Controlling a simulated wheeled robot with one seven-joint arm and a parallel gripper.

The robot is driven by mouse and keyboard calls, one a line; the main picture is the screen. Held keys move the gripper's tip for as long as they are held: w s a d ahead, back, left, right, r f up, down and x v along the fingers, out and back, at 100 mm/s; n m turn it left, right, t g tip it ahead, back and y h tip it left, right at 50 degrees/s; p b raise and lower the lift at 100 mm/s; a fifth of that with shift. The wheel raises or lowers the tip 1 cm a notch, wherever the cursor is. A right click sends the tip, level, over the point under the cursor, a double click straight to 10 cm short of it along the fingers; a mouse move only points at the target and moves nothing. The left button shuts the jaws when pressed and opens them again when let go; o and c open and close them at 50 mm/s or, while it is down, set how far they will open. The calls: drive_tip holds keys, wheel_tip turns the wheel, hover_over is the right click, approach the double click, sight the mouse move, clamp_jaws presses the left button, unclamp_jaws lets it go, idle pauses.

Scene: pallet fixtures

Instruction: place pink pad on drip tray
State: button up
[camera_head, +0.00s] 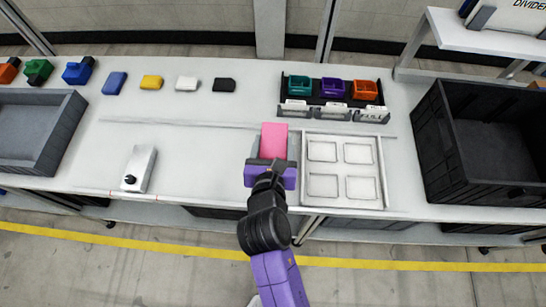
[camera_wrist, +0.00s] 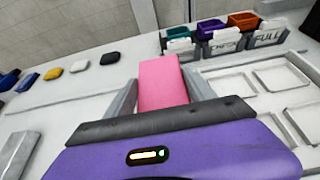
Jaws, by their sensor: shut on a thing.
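The pink pad (camera_head: 274,140) is a flat pink block held in my gripper (camera_head: 270,163) in the head view. In the wrist view the pad (camera_wrist: 161,82) sits between the two grey fingers, which are shut on it. My gripper is over the white table, just left of a white tray (camera_head: 342,197) with four square recesses, all empty. A grey walled tray (camera_head: 75,125) stands at the far left and looks empty. I cannot tell from looks alone which of these is the drip tray. Whether the pad touches the table is unclear.
Blue (camera_head: 115,83), yellow (camera_head: 152,82), white (camera_head: 186,83) and black (camera_head: 223,85) pads lie along the back. A black rack (camera_head: 318,99) holds coloured bins behind the white tray. A large black crate (camera_head: 435,150) stands right. A metal block (camera_head: 140,168) sits front left.

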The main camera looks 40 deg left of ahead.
drive_tip(key=shift+w+d+f+b, duration=0.1)
drive_tip(key=shift+f+b, duration=0.2)
drive_tip(key=shift+f, duration=1.7)
drive_tip(key=shift+d+f+b, duration=0.1)
drive_tip(key=shift+f+b, duration=0.2)
drive_tip(key=shift+f, duration=1.7)
drive_tip(key=shift+f, duration=0.1)
drive_tip(key=o, duration=1.3)
